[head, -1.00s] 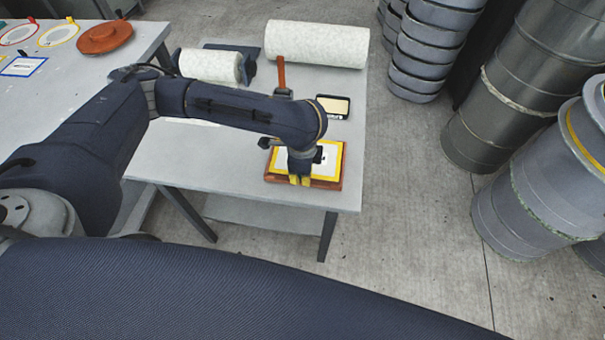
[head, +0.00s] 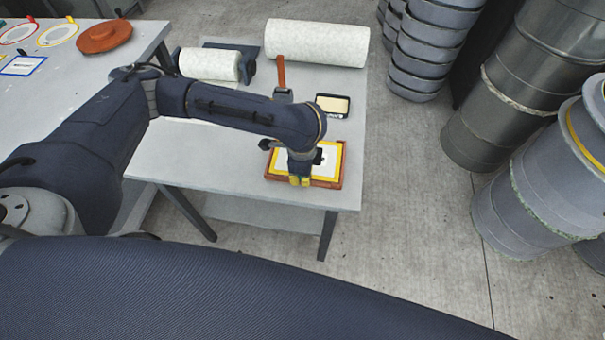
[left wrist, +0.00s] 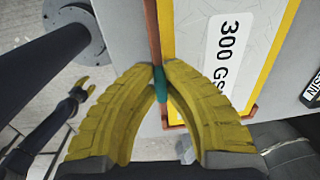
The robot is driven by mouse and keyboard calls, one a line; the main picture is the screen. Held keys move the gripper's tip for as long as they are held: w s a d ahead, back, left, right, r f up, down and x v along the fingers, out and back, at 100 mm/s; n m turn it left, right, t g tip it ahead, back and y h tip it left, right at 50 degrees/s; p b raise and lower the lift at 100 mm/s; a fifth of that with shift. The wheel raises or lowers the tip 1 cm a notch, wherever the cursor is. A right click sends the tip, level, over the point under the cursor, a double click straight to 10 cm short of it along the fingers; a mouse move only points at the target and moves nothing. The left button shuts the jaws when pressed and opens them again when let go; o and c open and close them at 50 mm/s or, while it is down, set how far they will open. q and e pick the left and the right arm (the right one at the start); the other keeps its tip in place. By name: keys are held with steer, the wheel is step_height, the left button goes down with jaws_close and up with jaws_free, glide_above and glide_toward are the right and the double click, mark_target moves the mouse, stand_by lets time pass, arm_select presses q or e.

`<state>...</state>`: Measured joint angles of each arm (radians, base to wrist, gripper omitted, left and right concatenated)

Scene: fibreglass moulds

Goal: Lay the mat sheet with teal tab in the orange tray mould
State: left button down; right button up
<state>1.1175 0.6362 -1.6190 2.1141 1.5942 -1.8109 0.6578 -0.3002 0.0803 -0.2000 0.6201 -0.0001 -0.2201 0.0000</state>
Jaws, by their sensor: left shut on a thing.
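The mat sheet (head: 331,158) is white with a yellow border and a printed label. It is over the orange tray mould (head: 341,176), within its outline in the head view; I cannot tell whether it lies flat on the floor of the mould. My left gripper (head: 300,181) is at the near edge of the mould, shut on the teal tab (left wrist: 160,86). The left wrist view shows the sheet (left wrist: 185,70) beside the orange rim (left wrist: 152,30). My right gripper (left wrist: 85,86) shows small at the left of that view; its opening is unclear.
A brush with an orange handle (head: 281,72) and a dark resin tray (head: 332,105) lie behind the mould. White rolls (head: 318,43) are at the back of the table. An orange round mould (head: 103,37) and other framed sheets (head: 23,66) are on the left table.

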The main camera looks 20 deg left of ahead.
arm_select(q)
steer(key=shift+f, duration=0.25)
stand_by(0.4)
steer(key=c, duration=1.5)
jaws_free()
steer(key=shift+r, duration=0.15)
steer(key=r, duration=1.1)
steer(key=shift+s+r, duration=0.35)
steer(key=shift+s, duration=0.05)
steer(key=shift+w+d, duration=0.1)
steer(key=shift+d, duration=0.05)
